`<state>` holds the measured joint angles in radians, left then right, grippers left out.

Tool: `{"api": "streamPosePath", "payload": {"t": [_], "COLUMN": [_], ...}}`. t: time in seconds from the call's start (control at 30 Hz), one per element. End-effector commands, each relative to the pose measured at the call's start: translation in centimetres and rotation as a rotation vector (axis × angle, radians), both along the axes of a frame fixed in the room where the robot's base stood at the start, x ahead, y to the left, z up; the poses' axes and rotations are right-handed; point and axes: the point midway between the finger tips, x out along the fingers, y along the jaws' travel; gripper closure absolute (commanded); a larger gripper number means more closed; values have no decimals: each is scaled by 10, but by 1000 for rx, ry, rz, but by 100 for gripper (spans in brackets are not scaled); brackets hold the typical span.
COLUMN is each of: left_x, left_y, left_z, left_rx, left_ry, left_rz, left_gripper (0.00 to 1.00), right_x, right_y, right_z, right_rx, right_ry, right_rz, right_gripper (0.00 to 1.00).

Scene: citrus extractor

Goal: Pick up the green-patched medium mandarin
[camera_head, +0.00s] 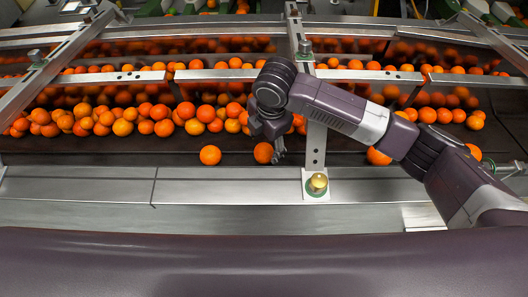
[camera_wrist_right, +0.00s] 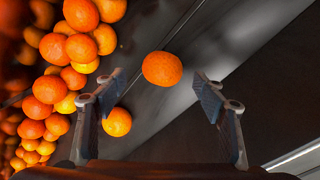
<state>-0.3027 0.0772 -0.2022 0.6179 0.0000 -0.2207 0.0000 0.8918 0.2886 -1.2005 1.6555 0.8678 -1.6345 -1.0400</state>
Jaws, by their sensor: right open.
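No green patch can be made out on any fruit, so I cannot tell for certain which is the named mandarin. In the head view, one loose orange mandarin (camera_head: 263,152) lies right beside my right gripper (camera_head: 274,148), partly covered by it. In the right wrist view, a mandarin (camera_wrist_right: 162,68) shows between and slightly beyond the fingertips of my open right gripper (camera_wrist_right: 159,82), with space on both sides. Another mandarin (camera_wrist_right: 117,122) shows close beside the left finger. My right gripper is empty. My left gripper is not in view.
A second loose mandarin (camera_head: 210,155) lies to the left on the dark belt (camera_head: 90,158). A dense row of citrus (camera_head: 150,115) lies behind.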

Motion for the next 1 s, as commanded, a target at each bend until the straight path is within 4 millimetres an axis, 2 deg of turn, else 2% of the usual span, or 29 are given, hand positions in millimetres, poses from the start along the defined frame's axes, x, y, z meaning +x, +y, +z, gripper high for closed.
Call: {"api": "streamPosePath", "payload": {"t": [0.2,0.3,0.57,1.0], "left_x": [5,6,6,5], "left_y": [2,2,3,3], "left_z": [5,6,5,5], "left_rx": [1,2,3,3], "left_ry": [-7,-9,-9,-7], "left_rz": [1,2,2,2], "left_gripper": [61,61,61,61], "right_x": [-4,-4,-3,-3], "right_y": [4,4,5,5], "right_z": [-33,-42,-44,-44], "right_rx": [-1,-1,1,1], "right_ry": [2,1,-1,-2], "right_rz": [-1,0,1,0], "right_gripper": [36,36,36,83]}}
